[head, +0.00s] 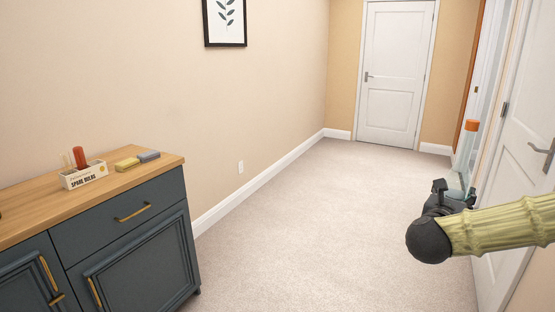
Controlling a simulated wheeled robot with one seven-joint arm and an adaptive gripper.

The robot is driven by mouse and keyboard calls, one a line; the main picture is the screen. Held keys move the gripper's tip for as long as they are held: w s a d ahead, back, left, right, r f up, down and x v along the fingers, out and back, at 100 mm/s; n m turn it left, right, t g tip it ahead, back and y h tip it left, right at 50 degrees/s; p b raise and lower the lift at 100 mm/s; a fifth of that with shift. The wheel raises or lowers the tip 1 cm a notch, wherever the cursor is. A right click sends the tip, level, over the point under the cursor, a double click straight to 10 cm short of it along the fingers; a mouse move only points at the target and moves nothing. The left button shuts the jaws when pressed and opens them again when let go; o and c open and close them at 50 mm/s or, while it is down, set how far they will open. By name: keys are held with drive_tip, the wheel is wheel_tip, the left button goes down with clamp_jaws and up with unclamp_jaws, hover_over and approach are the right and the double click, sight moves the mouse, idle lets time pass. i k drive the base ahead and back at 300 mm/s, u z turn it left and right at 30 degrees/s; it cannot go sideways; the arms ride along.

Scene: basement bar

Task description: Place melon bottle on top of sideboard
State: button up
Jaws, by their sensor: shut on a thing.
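My gripper (455,193) is at the right in the head view, shut on a clear, pale bottle (461,163) with an orange cap, which I take to be the melon bottle. The bottle is held roughly upright above the carpet, and its lower part is partly hidden by the gripper. The sideboard (128,232) stands at the lower left, dark blue-grey with brass handles and a light wooden top (108,178). The gripper and bottle are well to the right of it, with open floor between.
On the sideboard top are a white box marked "SPARE BULBS" (84,176) with reddish items, and a yellow block (127,164) and a grey block (149,156) near its right end. Bare wood shows in front of them. White doors (523,150) stand close on the right.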

sight(43, 199)
drive_tip(key=u, duration=0.05)
drive_tip(key=i, duration=1.55)
drive_tip(key=u, duration=3.15)
